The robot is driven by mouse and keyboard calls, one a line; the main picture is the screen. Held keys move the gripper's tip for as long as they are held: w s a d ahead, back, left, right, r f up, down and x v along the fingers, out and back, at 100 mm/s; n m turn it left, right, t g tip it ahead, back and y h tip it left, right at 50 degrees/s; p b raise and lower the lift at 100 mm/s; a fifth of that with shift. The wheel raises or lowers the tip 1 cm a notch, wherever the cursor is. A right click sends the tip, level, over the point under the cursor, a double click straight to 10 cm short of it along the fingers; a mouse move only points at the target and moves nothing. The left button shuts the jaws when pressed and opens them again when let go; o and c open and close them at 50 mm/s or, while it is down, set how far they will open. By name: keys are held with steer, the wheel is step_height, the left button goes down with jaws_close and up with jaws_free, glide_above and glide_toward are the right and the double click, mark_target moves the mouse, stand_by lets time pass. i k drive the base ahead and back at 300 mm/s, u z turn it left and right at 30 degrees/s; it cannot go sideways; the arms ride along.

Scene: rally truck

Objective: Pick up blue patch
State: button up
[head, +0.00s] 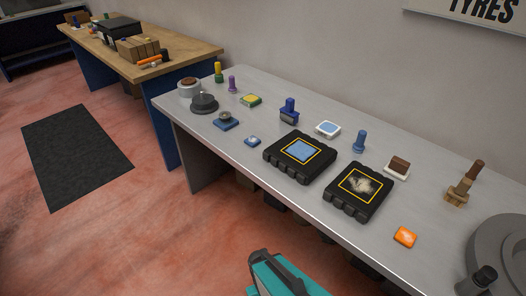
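Several blue pieces could be the blue patch. A small blue pad with a pale top (252,141) lies near the front edge of the grey bench. A light blue square (301,150) lies inside a yellow outline on the left black tyre block (272,155). A light blue pad on a white base (327,129) sits behind that block. The frame does not settle which one is meant. My gripper is not in view, so its state does not show.
The right tyre block (340,203) has a pale damaged area in its yellow outline. An orange pad (405,237) lies to its right. A blue-handled tool (289,111) and a blue bottle-shaped piece (360,141) stand behind the blocks. A grey wheel (503,258) is at far right.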

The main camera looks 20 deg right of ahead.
mark_target(252, 140)
steer(key=z, duration=0.1)
steer(key=k, duration=1)
steer(key=u, duration=1.35)
steer(key=i, duration=1.65)
steer(key=u, duration=0.05)
